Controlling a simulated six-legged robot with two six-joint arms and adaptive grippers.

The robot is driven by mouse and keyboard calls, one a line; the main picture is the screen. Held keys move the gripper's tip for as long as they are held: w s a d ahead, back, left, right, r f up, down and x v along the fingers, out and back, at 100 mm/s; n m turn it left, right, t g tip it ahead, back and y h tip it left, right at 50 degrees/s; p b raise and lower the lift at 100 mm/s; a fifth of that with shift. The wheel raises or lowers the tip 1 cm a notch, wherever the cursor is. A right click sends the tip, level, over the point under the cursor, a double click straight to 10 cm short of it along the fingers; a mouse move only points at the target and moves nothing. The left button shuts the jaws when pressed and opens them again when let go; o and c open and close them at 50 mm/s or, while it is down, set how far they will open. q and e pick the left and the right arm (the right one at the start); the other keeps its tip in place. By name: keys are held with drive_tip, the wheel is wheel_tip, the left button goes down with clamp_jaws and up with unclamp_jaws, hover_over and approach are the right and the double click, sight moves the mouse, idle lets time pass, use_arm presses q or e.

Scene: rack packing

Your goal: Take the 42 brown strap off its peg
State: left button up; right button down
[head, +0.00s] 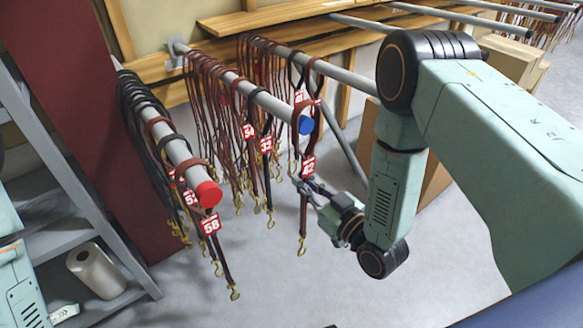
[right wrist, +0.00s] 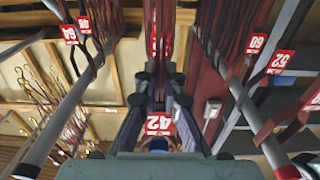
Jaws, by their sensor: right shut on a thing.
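The brown strap with the red 42 tag (head: 308,166) hangs near the blue-tipped end of the middle peg (head: 270,102), with its brass hook low down. The 42 tag also shows, inverted, in the right wrist view (right wrist: 158,124). My right gripper (head: 308,186) is shut on this strap just below the tag. In the right wrist view its fingers (right wrist: 158,80) close together around the strap. Whether the strap's upper loop still bears on the peg is unclear. Only part of my left arm shows at the left edge; its gripper is not in view.
More tagged straps hang behind on the middle peg, including 52 (head: 266,145). A red-tipped peg (head: 207,192) at left holds dark straps, including 58 (head: 211,224). Grey shelving (head: 60,240) with a paper roll (head: 96,270) stands at left. The front floor is clear.

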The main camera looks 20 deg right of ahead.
drive_tip(key=p+v, duration=0.2)
drive_tip(key=v, duration=0.9)
drive_tip(key=shift+s+p, duration=0.3)
